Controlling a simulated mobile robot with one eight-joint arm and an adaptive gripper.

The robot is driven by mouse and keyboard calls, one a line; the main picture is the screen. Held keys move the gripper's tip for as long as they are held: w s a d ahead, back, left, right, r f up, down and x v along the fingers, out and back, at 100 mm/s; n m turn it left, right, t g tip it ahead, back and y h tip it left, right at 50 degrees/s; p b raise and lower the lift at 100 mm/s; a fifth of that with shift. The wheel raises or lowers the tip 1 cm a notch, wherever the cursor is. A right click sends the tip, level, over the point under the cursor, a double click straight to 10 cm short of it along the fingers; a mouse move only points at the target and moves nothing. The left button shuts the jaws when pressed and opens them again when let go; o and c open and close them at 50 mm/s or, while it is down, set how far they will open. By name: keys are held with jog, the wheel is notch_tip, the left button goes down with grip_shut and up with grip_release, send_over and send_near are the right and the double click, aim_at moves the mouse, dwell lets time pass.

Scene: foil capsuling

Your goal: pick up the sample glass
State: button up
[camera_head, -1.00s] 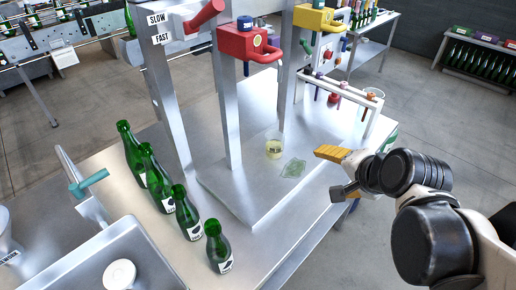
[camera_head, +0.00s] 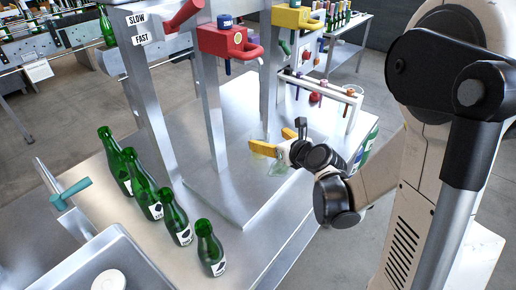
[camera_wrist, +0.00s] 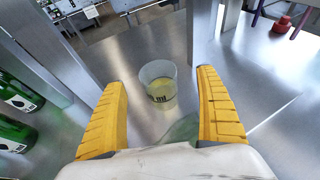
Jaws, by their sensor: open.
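The sample glass (camera_wrist: 159,82) is a small clear tumbler with pale yellow liquid and a dark mark on its side. In the wrist view it stands upright on the metal table, ahead of and between my yellow fingers. My gripper (camera_wrist: 166,108) is open and empty, with a finger on each side short of the glass. In the head view my gripper (camera_head: 280,141) is low over the table near the metal posts. The sample glass (camera_head: 257,148) is mostly hidden there behind a finger.
Several green bottles (camera_head: 174,214) stand in a row along the table's left part. Metal posts (camera_head: 213,120) carry a red unit (camera_head: 230,42) and a yellow unit (camera_head: 298,18) near the glass. A white rack (camera_head: 320,88) stands behind my gripper. A greenish flat cloth (camera_head: 278,168) lies by the glass.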

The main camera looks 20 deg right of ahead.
aim_at(255, 134)
jog(key=x, duration=0.2)
jog(key=b+x, duration=0.1)
jog(key=x, duration=0.1)
jog(key=b+x, duration=0.1)
jog(key=x, duration=0.1)
jog(key=shift+s+a+f, duration=0.1)
jog(key=shift+s+a, duration=0.05)
jog(key=shift+a, duration=0.15)
jog(key=c, duration=1.4)
jog(key=shift+c, duration=0.2)
jog(key=shift+r, duration=0.25)
jog(key=shift+r+p, duration=0.6)
jog(key=shift+r, duration=0.2)
jog(key=s+d+r+p, duration=0.1)
jog(key=s+d+r, duration=0.1)
jog(key=d+r, duration=0.1)
jog(key=s+d+r+p, duration=0.1)
jog(key=d+r+p, duration=0.1)
jog(key=d+r, duration=0.1)
jog(key=s+d+r+p, duration=0.2)
jog(key=d+r, duration=0.1)
jog(key=d, duration=0.1)
jog(key=shift+s+d, duration=0.1)
jog(key=shift+s, duration=0.25)
